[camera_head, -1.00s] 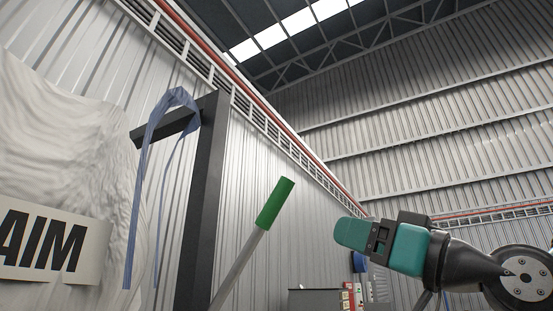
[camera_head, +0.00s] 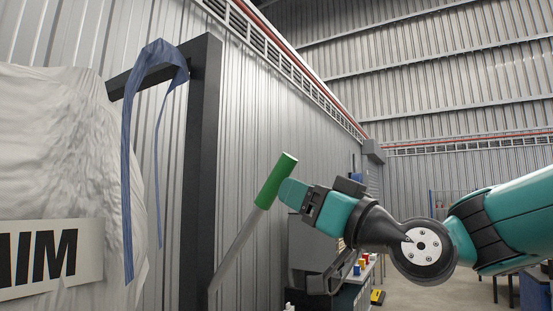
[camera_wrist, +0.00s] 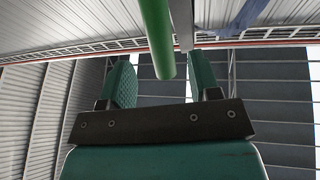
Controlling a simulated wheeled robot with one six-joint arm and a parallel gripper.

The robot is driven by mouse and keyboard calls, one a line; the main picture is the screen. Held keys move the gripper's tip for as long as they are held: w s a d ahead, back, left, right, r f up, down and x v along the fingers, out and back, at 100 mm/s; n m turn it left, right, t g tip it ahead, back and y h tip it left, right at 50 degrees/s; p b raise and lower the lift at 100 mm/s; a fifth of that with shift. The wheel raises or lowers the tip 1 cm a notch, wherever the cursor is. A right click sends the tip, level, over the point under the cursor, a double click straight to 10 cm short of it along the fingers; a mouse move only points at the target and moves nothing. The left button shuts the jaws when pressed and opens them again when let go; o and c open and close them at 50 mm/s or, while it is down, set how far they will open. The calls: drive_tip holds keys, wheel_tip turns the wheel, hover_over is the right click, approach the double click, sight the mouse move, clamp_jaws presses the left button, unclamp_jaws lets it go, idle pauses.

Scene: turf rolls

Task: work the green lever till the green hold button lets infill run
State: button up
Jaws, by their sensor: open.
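The rod's foot is out of frame. No green hold button shows in either view.
A dark post with a crossarm (camera_head: 199,150) stands just left of the lever, with a blue strap (camera_head: 128,165) hanging from it. A white bulk bag (camera_head: 55,150) fills the left. Behind my arm are a grey cabinet (camera_head: 305,250) and a shelf with small coloured containers.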

sight(277, 180)
drive_tip(key=p+x, duration=0.2)
drive_tip(key=x, duration=0.3)
drive_tip(key=shift+r, duration=0.15)
drive_tip(key=shift+w+a+r+p, duration=0.1)
drive_tip(key=shift+w+a+p, duration=0.35)
drive_tip(key=shift+p, duration=0.05)
drive_tip(key=shift+c, duration=0.5)
clamp_jaws()
drive_tip(key=shift+r, duration=0.1)
